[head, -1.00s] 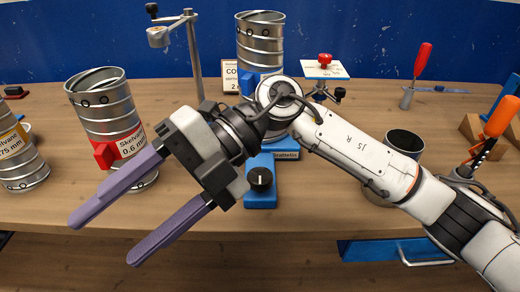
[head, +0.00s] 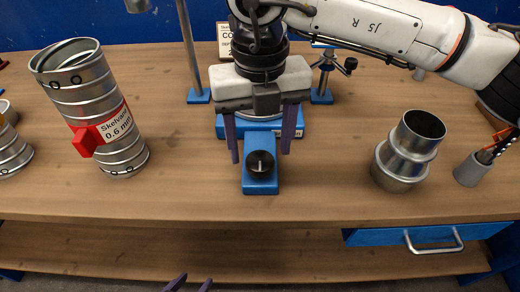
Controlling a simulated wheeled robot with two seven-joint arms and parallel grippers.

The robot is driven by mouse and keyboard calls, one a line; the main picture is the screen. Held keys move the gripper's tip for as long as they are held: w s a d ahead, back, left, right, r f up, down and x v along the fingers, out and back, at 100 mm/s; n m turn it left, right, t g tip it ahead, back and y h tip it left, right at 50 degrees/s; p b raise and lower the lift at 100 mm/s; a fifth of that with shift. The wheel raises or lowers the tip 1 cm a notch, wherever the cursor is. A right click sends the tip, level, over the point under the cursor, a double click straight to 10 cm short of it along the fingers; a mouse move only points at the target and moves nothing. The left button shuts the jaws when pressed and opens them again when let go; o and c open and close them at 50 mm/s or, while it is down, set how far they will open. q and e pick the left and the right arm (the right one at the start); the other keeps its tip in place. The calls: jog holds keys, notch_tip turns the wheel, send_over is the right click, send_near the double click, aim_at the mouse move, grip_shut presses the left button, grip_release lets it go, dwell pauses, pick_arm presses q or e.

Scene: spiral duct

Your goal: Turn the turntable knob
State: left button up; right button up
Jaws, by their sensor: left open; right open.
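The black turntable knob (head: 261,163) with a white mark sits on the blue front part of the turntable base (head: 260,186), near the table's front edge. My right gripper (head: 261,152) is open and points down over the base. One purple finger is left of the knob and the other right of it; I cannot tell whether either touches it. The gripper and arm hide what stands on the turntable. My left gripper (head: 190,284) shows only its two purple fingertips, apart, at the bottom edge, below the table's front.
A tilted metal duct (head: 88,98) with a red clamp (head: 86,140) stands left. A metal reducer (head: 408,150) and a grey tool cup (head: 471,170) stand right. A stand post (head: 188,45) rises behind. The table either side of the knob is clear.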

aim_at(260, 160)
jog(key=shift+f, duration=1.55)
jog(key=shift+c, duration=0.5)
jog(key=c, duration=1)
jog(key=shift+o, duration=0.2)
